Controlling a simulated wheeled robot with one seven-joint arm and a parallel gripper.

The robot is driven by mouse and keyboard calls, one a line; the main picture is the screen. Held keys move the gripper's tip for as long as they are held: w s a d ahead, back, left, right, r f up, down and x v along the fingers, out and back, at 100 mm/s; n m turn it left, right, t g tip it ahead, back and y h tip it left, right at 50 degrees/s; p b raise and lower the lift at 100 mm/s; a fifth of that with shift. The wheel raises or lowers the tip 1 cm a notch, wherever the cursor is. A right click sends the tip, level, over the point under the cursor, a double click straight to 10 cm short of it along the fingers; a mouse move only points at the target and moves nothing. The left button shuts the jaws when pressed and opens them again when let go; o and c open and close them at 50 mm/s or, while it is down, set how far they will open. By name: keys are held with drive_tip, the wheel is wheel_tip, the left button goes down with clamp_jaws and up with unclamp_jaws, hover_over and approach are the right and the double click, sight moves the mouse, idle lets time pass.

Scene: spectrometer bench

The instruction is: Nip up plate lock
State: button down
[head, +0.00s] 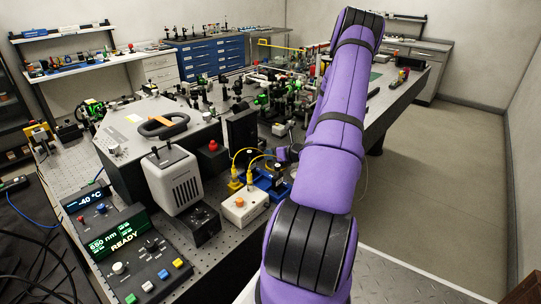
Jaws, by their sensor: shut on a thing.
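My purple arm reaches over the bench, and its end comes down behind the forearm. My gripper (281,163) shows only as a small dark piece left of the arm, low over the blue stage (258,187). It is shut on a small part at the stage, taken to be the plate lock. The plate lock itself is too small and too covered by the gripper and arm to make out. Whether it is lifted or turned cannot be told.
Yellow-plugged cables (235,176) loop close left of the gripper. A white box with an orange button (240,207), a grey ribbed unit (175,181) and a control panel (115,238) stand nearer. Dense optics (275,98) fill the bench behind. The floor at right is clear.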

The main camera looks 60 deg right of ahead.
idle(0.4)
drive_tip(key=c, duration=1.1)
unclamp_jaws()
drive_tip(key=v, duration=1)
drive_tip(key=shift+s+r, duration=0.15)
drive_tip(key=shift+s, duration=0.25)
drive_tip(key=shift+d, duration=0.1)
